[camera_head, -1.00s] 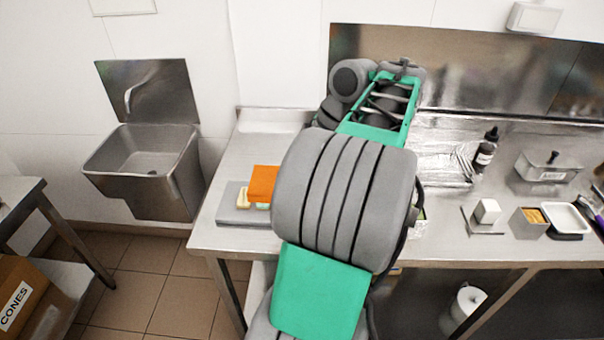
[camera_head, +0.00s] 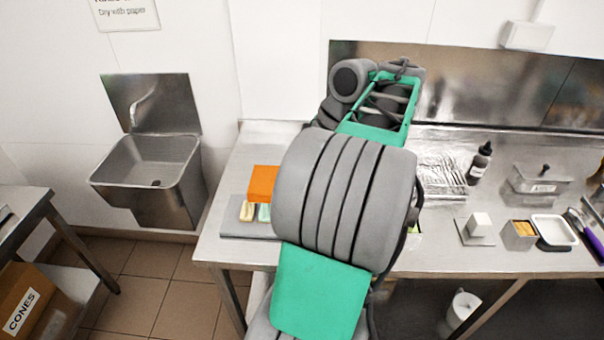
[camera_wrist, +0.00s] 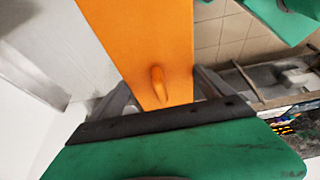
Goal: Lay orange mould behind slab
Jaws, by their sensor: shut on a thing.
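The orange mould (camera_head: 263,184) shows left of my arm in the head view, over the far part of the grey slab (camera_head: 238,230). It also fills the upper middle of the wrist view (camera_wrist: 145,45), with a small raised orange tab near my jaws. My gripper (camera_wrist: 165,98) is shut on the mould in the wrist view; in the head view my arm hides it. I cannot tell whether the mould touches the counter or hangs above it. A cream piece (camera_head: 248,211) and a pale green piece (camera_head: 264,213) lie on the slab in front of the mould.
The steel counter (camera_head: 225,250) has bare room at its back left. A dark bottle (camera_head: 479,163), a lidded steel container (camera_head: 540,182), a white block (camera_head: 479,224) and a white tray (camera_head: 554,229) stand to the right. A sink (camera_head: 150,165) hangs on the wall left.

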